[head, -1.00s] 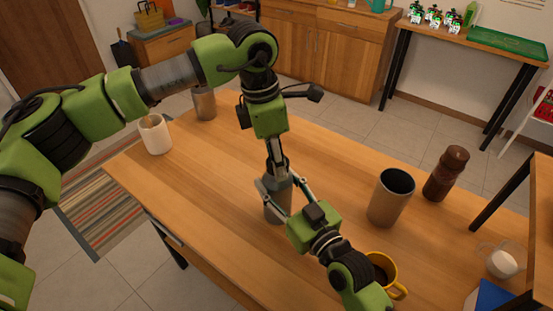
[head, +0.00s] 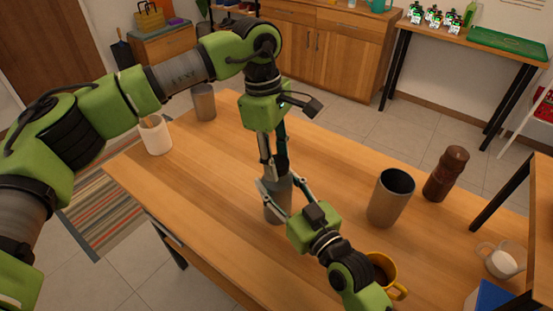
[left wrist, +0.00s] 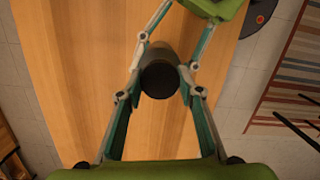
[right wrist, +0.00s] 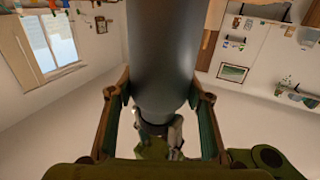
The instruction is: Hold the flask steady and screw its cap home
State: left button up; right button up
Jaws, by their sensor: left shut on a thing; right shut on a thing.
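The grey flask (head: 277,208) stands upright on the wooden table, and its body fills the upper middle of the right wrist view (right wrist: 163,50). My right gripper (head: 275,188) is shut on the flask's body from the near side, a finger on each side. The dark cap (head: 282,161) is at the flask's top; from above it is a dark disc in the left wrist view (left wrist: 159,80). My left gripper (head: 274,167) points straight down and is shut on the cap, its fingers on opposite sides. The fingers partly hide the cap, and the thread is not visible.
A grey tumbler (head: 390,200) and a brown mill (head: 446,173) stand to the right. A yellow mug (head: 398,291) is close by my right arm. A white cup (head: 156,136) and a grey cup (head: 204,103) stand at the far left. The table between is clear.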

pick_arm(q)
jog(key=m, duration=0.5)
jog(key=shift+d+f+g+y, duration=0.1)
jog(key=shift+g+y, duration=0.2)
jog(key=shift+m, duration=1.1)
jog(key=m, duration=0.2)
jog(key=shift+m+y, duration=0.3)
jog(key=shift+m, duration=0.1)
jog(key=m+y, duration=0.1)
jog(key=m, duration=0.5)
jog(key=shift+m, duration=0.3)
jog(key=shift+m+y, duration=0.3)
jog(key=shift+m, duration=1.4)
grip_shut()
jog(key=o, duration=1.2)
grip_release()
